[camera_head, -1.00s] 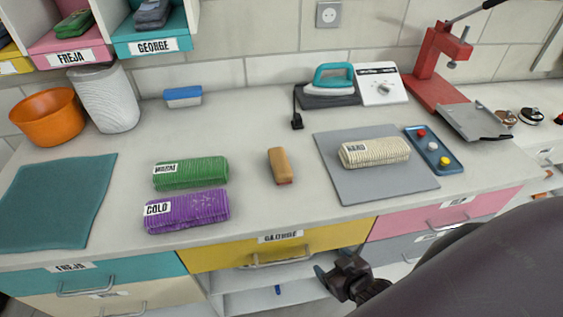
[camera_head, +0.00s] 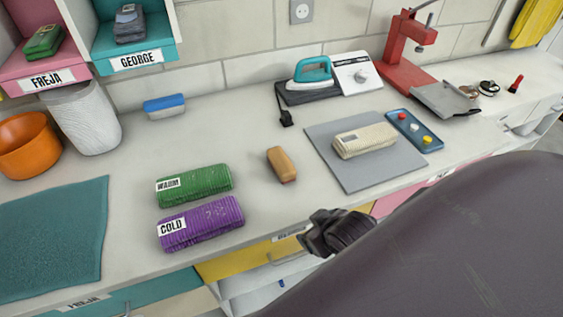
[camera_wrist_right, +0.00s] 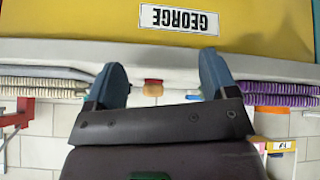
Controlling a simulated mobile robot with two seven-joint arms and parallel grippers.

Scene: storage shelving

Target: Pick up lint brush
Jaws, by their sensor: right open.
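No item is labelled as a lint brush. A tan-orange block-shaped brush (camera_head: 281,164) lies on the counter between the towels and the grey mat. A small red item with a dark end (camera_head: 515,84) is at the far right; I cannot tell which is the lint brush. My right gripper (camera_head: 338,232) is in front of the counter's front edge, right of and nearer than the tan block. In the wrist view its blue fingers (camera_wrist_right: 162,80) are apart and empty, with the tan block (camera_wrist_right: 153,89) seen beyond, between them. My left gripper is not in view.
Green (camera_head: 194,186) and purple (camera_head: 201,222) rolled towels lie left of the block. A cream towel (camera_head: 365,141) lies on a grey mat (camera_head: 352,178), beside a blue tray (camera_head: 414,131). An iron (camera_head: 311,70) stands behind. The counter around the block is clear.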

